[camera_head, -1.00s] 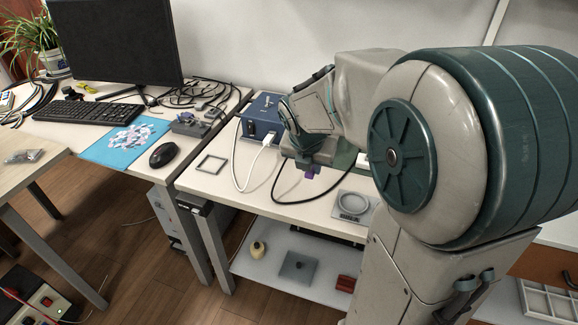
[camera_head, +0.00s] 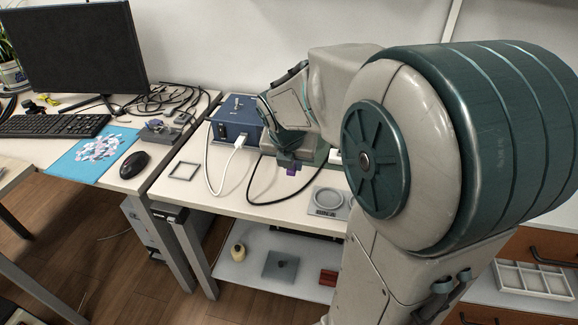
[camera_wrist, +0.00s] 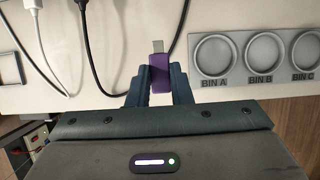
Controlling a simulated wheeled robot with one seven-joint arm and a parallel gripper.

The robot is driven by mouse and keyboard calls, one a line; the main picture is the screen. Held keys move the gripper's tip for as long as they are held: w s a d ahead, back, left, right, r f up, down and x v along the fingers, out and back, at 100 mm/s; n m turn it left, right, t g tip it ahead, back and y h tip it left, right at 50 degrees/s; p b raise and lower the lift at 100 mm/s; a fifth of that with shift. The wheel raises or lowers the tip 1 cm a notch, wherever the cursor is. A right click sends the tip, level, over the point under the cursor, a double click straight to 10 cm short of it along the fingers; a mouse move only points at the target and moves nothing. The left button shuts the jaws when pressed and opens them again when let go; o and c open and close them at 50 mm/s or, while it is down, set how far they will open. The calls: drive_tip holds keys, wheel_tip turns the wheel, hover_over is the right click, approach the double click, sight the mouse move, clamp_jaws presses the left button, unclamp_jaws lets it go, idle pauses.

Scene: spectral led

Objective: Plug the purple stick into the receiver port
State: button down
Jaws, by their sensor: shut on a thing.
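The purple stick (camera_wrist: 159,73) is a small purple body with a silver metal plug end. In the wrist view my gripper (camera_wrist: 160,88) is shut on it, and the metal end points away from the gripper. In the head view my gripper (camera_head: 288,165) is above the white table, with a bit of the purple stick (camera_head: 291,171) showing below it. The blue box (camera_head: 236,118) stands at the back of the table with a white cable plugged into its front. I cannot tell which opening is the receiver port; my arm hides part of the area.
A white cable (camera_head: 222,165) and a black cable (camera_head: 262,178) lie on the table near the gripper. Round trays labelled BIN A (camera_wrist: 214,55), BIN B (camera_wrist: 264,52) and BIN C are at right in the wrist view. An empty square frame (camera_head: 184,171) lies at left.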

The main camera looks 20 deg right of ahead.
drive_tip(key=b, duration=0.2)
hover_over(260, 189)
drive_tip(key=a, duration=0.1)
drive_tip(key=f, duration=0.4)
drive_tip(key=s+f, duration=0.1)
drive_tip(key=f, duration=0.1)
drive_tip(key=shift+a, duration=0.1)
wheel_tip(260, 189, down, 2)
drive_tip(key=shift+f, duration=0.6)
drive_tip(key=shift+f+b, duration=0.2)
drive_tip(key=shift+b, duration=0.1)
drive_tip(key=c, duration=1.3)
unclamp_jaws()
drive_tip(key=shift+f+b, duration=0.15)
drive_tip(key=shift+b, duration=0.35)
